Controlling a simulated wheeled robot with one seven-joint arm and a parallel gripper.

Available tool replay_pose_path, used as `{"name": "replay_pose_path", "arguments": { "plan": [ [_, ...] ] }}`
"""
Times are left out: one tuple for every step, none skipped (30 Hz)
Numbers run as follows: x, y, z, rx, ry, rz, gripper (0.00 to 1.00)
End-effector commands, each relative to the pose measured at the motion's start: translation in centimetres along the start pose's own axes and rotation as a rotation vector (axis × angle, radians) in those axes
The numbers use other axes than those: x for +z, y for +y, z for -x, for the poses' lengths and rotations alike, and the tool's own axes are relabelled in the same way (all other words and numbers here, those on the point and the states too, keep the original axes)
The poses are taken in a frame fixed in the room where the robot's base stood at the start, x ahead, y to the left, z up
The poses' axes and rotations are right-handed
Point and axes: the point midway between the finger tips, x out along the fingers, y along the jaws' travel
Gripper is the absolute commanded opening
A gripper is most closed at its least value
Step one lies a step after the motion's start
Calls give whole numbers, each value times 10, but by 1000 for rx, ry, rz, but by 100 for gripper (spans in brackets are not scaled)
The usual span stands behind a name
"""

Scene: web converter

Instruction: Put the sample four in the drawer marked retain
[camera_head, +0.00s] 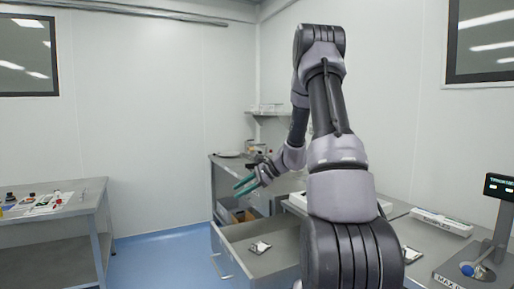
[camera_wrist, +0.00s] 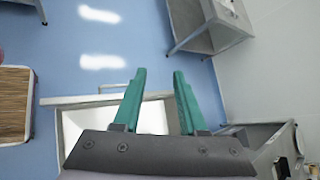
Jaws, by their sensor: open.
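An open grey drawer (camera_head: 285,240) juts out below the counter, with a bar handle on its front. A small white-and-dark packet (camera_head: 260,247) lies flat inside it. Another small packet (camera_head: 411,254) lies on the counter to the right of my arm. I cannot read a number on either packet, nor any drawer mark. My gripper (camera_head: 243,186) has green fingers, spread apart and empty, above the drawer. In the wrist view the open fingers (camera_wrist: 158,78) show over the drawer's pale interior (camera_wrist: 152,117), with its handle (camera_wrist: 112,88) beyond. No packet is visible between them.
A scale-like device with a display (camera_head: 498,187) stands at the right. A white tray (camera_head: 441,222) lies on the counter. A side table (camera_head: 85,212) with small items stands at left. A shelf unit with boxes (camera_head: 238,214) is behind the drawer. Blue floor (camera_head: 160,260) is clear.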

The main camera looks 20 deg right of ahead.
Motion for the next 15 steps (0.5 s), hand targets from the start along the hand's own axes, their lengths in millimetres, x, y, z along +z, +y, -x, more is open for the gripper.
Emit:
{"name": "replay_pose_path", "arguments": {
  "plan": [
    [32, 3, 10, 35, 17, 86, 42],
    [48, 7, 16, 58, 29, 134, 42],
    [67, 13, 24, 89, 46, 200, 42],
    [82, 18, 30, 110, 60, 248, 42],
    [95, 23, 36, 130, 73, 295, 42],
    [112, 31, 45, 156, 93, 358, 42],
    [125, 37, 51, 174, 109, 407, 42],
    [136, 43, 58, 192, 126, 455, 42],
    [151, 52, 67, 213, 148, 517, 42],
    [162, 59, 74, 228, 166, 564, 42],
    [171, 66, 82, 242, 184, 611, 42],
    [184, 75, 91, 259, 209, 675, 42],
    [192, 82, 98, 271, 229, 721, 42],
    [200, 90, 106, 281, 248, 767, 42],
    [210, 100, 116, 294, 277, 829, 42]
  ]
}}
